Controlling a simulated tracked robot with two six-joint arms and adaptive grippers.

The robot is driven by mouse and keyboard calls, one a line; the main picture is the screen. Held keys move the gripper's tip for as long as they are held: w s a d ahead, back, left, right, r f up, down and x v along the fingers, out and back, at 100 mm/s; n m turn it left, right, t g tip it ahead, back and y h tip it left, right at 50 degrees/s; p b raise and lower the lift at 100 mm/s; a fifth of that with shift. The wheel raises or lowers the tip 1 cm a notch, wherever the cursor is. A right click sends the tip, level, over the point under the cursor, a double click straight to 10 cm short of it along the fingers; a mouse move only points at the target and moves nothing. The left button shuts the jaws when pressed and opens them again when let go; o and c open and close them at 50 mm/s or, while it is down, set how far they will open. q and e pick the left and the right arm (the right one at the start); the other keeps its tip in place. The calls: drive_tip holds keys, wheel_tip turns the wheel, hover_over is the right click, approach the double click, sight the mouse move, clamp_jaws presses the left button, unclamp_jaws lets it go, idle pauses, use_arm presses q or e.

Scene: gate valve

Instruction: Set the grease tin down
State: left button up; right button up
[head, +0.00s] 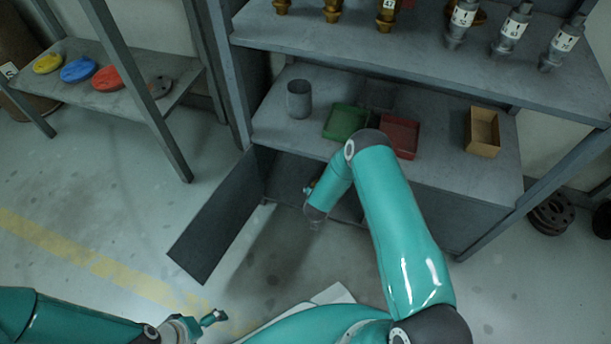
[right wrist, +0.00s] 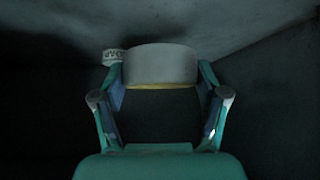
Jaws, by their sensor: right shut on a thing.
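The grease tin (right wrist: 160,65) shows in the right wrist view as a wide grey cylinder with a yellowish lower edge. My right gripper (right wrist: 160,88) is shut on it, one finger at each side. In the head view my right arm reaches down into the dark open cabinet (head: 285,175) below the shelf, and its gripper is mostly hidden there. I cannot tell whether the tin touches a surface. My left gripper (head: 213,318) is at the bottom left of the head view, low and away from the cabinet; its finger opening is unclear.
A pale labelled object (right wrist: 113,56) stands just behind the tin's left side. The cabinet door (head: 215,220) hangs open to the left. On the shelf above are a grey cup (head: 299,99), a green tray (head: 345,122), a red tray (head: 401,137) and a tan box (head: 482,132).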

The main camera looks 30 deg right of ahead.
drive_tip(key=w+b, duration=0.1)
drive_tip(key=w, duration=0.2)
drive_tip(key=w+b, duration=0.1)
drive_tip(key=w, duration=0.3)
drive_tip(key=w+b, duration=0.1)
drive_tip(key=w, duration=0.3)
drive_tip(key=shift+w+d+f+b, duration=0.15)
drive_tip(key=shift+d+f+b, duration=0.1)
drive_tip(key=shift+b, duration=0.15)
drive_tip(key=shift+w+f+b, duration=0.3)
drive_tip(key=shift+f+b, duration=0.15)
drive_tip(key=shift+f, duration=0.2)
wheel_tip(320, 180, down, 5)
drive_tip(key=b, duration=0.2)
drive_tip(key=shift+d+b, duration=0.1)
drive_tip(key=shift+b, duration=0.3)
drive_tip(key=shift+w+f+b, duration=0.15)
drive_tip(key=shift+f+b, duration=0.1)
drive_tip(key=shift+b, duration=0.05)
drive_tip(key=shift+r, duration=0.15)
drive_tip(key=o, duration=1.6)
